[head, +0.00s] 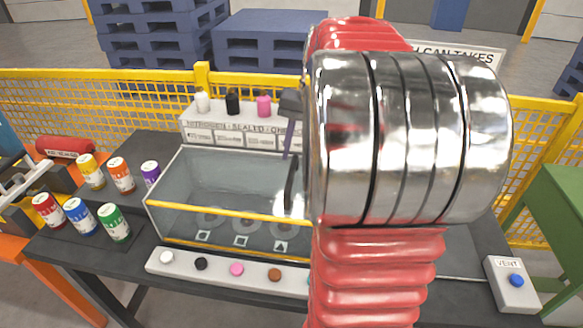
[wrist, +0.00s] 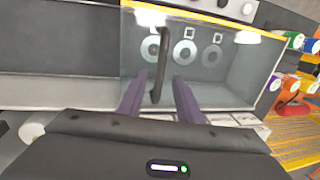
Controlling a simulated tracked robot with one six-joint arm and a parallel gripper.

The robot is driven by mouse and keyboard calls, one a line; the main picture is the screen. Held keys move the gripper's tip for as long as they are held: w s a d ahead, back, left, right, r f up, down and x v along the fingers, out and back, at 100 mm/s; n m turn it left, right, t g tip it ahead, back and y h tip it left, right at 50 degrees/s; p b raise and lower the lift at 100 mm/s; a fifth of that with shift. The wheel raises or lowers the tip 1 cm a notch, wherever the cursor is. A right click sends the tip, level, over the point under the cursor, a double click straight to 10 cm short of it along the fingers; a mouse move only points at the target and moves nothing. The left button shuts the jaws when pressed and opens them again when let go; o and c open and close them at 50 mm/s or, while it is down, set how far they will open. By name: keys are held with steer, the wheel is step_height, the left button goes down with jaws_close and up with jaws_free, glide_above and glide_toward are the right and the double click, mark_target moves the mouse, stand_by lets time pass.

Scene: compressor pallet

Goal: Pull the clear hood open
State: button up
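The clear hood (head: 185,190) is a see-through box with a yellow edge on the dark table. It covers several pale rings and marker symbols, and it looks closed. Its dark bar handle (head: 290,185) is at the right side, partly beside my arm. In the wrist view, the hood (wrist: 235,80) fills the upper middle and the handle (wrist: 160,65) runs upright in the picture. My gripper (wrist: 160,84) is open, with one purple finger on each side of the handle and a gap showing on both sides. In the head view, my gripper (head: 288,140) is largely hidden by my arm.
Several coloured cans (head: 78,215) stand at the left. A strip of coloured buttons (head: 220,268) lies in front of the hood. A labelled white box (head: 240,130) stands behind, and a vent box (head: 510,285) sits at the right. Yellow mesh fencing (head: 100,100) runs behind the table.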

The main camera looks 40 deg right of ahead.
mark_target(292, 172)
steer(key=shift+w+a+f, duration=0.1)
steer(key=shift+w+f, duration=0.05)
steer(key=shift+f, duration=0.7)
steer(key=shift+w+a+f, duration=0.1)
steer(key=shift+f, duration=0.7)
steer(key=shift+w+a+f, duration=0.1)
steer(key=shift+w+f, duration=0.05)
steer(key=shift+f, duration=0.7)
steer(key=shift+c, duration=0.4)
jaws_close()
